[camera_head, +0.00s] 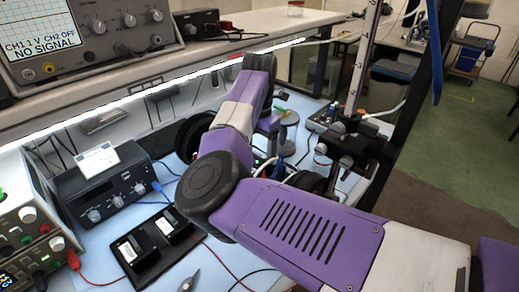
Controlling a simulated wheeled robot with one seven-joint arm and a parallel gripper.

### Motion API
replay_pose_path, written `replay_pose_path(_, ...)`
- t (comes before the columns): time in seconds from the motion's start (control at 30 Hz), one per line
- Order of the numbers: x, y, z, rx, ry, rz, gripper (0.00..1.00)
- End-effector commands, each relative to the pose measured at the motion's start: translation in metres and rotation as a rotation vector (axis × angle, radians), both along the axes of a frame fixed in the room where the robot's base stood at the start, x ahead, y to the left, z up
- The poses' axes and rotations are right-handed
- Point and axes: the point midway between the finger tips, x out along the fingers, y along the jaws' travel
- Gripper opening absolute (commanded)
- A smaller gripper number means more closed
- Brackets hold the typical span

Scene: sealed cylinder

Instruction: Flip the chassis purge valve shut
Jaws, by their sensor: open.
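My purple and white arm (300,225) reaches from the lower right over the bench, bends at a dark round joint and rises to a dark upper joint. A further purple part of it shows just behind the upright link. My gripper's fingers are hidden behind the arm, so their place and opening do not show. I cannot clearly make out the chassis purge valve. A small green piece (281,108) stands close beside the arm's far part, at a grey round-topped stand (289,118). I cannot tell whether this is the valve or how it is set.
A shelf (150,80) with an oscilloscope (125,20) runs above the bench. A blue-grey instrument (105,185), a power supply (35,225) and a black tray (150,245) stand at left. A black post rig (345,145) stands right of the arm. Cables cross the bench.

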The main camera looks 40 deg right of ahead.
Motion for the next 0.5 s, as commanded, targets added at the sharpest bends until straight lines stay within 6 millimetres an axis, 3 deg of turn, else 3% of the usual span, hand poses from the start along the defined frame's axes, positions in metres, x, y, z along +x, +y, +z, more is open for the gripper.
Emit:
replay_pose_path(0.07, 0.0, 0.0, 0.0001, 0.0, 0.0, 0.0, 0.59)
replay_pose_path(0.3, -0.0001, 0.0001, 0.0003, 0.0, 0.001, 0.0, 0.12)
replay_pose_path(0.5, -0.0001, -0.0001, 0.0, 0.0, 0.001, -0.013, 0.09)
